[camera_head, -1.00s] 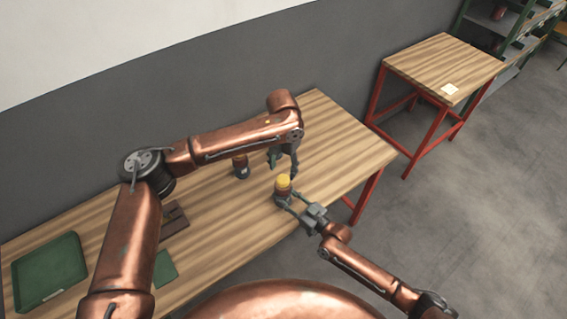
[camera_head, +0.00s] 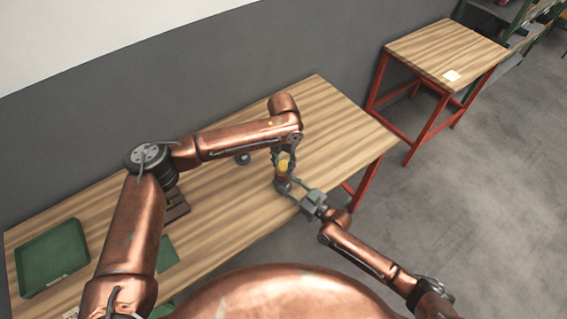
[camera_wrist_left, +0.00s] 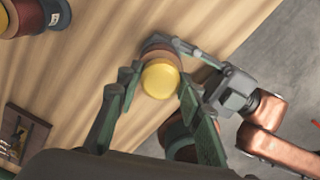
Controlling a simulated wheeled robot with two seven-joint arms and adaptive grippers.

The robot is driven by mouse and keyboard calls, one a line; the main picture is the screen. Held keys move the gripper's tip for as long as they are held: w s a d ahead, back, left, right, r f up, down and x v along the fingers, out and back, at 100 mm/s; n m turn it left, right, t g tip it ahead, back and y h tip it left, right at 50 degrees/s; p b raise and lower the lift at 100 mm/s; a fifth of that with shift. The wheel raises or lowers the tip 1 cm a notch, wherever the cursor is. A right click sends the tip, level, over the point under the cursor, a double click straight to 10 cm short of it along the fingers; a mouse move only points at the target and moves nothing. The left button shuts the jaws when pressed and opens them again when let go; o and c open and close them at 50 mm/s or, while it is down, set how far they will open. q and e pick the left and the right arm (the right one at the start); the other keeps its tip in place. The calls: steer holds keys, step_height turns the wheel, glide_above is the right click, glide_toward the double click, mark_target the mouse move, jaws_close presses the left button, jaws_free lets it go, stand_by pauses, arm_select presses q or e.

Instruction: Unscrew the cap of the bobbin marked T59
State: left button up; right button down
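A bobbin with a yellow cap (camera_head: 284,165) stands upright near the table's front edge; the cap also shows in the left wrist view (camera_wrist_left: 160,81). I cannot read its marking. My left gripper (camera_head: 284,161) is over it from above, its fingers on either side of the cap. In the left wrist view a gap shows between the left-hand finger and the cap, so the gripper (camera_wrist_left: 159,80) looks open. My right gripper (camera_head: 287,187) comes from the lower right with its fingers around the bobbin's body, apparently closed on it. The body is mostly hidden.
Another bobbin (camera_head: 243,159) stands behind, partly hidden by my left arm. The table's right end (camera_head: 345,140) is clear. A second table (camera_head: 440,48) stands beyond.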

arm_select(q)
steer(key=c, duration=0.8)
steer(key=n, duration=2.8)
steer(key=shift+d, duration=0.1)
steer(key=n, duration=0.4)
steer(key=shift+n, duration=0.3)
steer(key=n, duration=0.6)
steer(key=shift+r, duration=0.1)
steer(key=n, duration=0.5)
steer(key=shift+w, duration=0.1)
steer(key=n, duration=0.7)
steer(key=shift+r+n, duration=0.1)
steer(key=shift+n, duration=0.3)
steer(key=n, duration=0.7)
steer(key=shift+a+n, duration=0.2)
steer(key=shift+n, duration=0.2)
steer(key=n, duration=0.3)
steer(key=shift+n, duration=0.3)
